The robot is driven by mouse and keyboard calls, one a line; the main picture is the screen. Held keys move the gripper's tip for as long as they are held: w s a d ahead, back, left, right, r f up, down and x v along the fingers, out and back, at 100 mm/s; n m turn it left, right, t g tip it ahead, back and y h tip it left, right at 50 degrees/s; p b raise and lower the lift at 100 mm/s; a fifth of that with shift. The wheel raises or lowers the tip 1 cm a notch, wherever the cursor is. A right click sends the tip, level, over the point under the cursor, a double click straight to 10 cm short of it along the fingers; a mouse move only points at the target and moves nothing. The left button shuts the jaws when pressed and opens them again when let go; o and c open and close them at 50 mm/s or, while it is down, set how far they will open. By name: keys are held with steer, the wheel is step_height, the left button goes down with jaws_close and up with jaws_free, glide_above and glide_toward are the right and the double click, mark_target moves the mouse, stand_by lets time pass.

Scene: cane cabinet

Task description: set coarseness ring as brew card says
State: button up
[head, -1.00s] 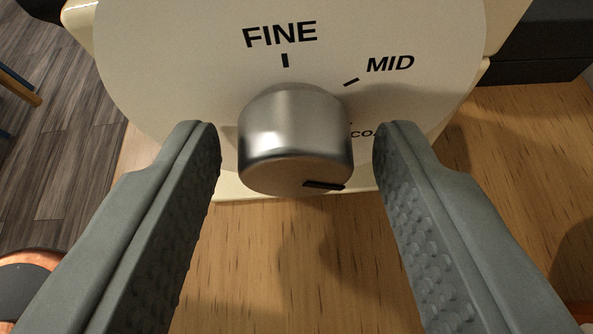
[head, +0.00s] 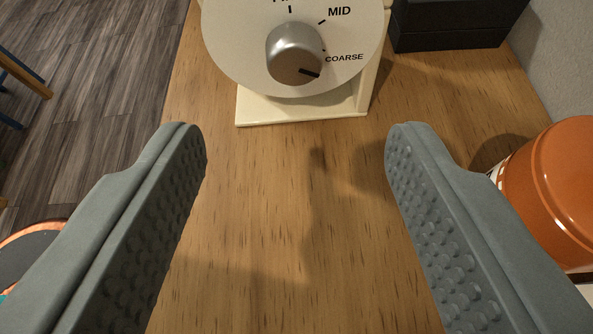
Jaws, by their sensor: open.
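The coarseness ring is a round metal knob (head: 293,52) on a cream dial plate (head: 235,45) at the top middle. The plate reads MID and COARSE, with FINE partly cut off by the top edge. A black pointer mark on the knob's face points right and slightly down, roughly along the COARSE direction. My gripper (head: 296,140) is open and empty, its fingers wide apart. It is back from the knob and touches nothing. The brew card is not in view.
The dial stands on a cream base (head: 290,112) on a wooden top (head: 270,220). An orange canister (head: 555,185) is close outside the right finger. A dark box (head: 450,25) stands behind right. A round orange-rimmed item (head: 30,255) is at lower left.

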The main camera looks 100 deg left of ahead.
steer(key=v, duration=0.6)
steer(key=shift+d+r, duration=0.2)
steer(key=shift+d, duration=0.15)
steer(key=s+a+r+m+t+y, duration=0.15)
steer(key=s+r+t, duration=0.25)
steer(key=r+t, duration=0.45)
steer(key=s+a+r+m+t+h, duration=0.1)
steer(key=s+a+r+t, duration=0.3)
steer(key=r, duration=0.7)
steer(key=s+d+r+m+t+h, duration=0.5)
steer(key=s+m+t+h, duration=0.1)
steer(key=s+t, duration=0.15)
steer(key=s+d+f+m+g+h, duration=0.1)
steer(key=s+d+f+m+h, duration=0.1)
steer(key=s+f, duration=0.4)
steer(key=s+d+f+m+g+h, duration=0.2)
steer(key=s+f+m+h, duration=0.3)
steer(key=s, duration=0.9)
step_height(320, 180, down, 3)
steer(key=shift+r+m, duration=0.25)
steer(key=shift+m, duration=0.2)
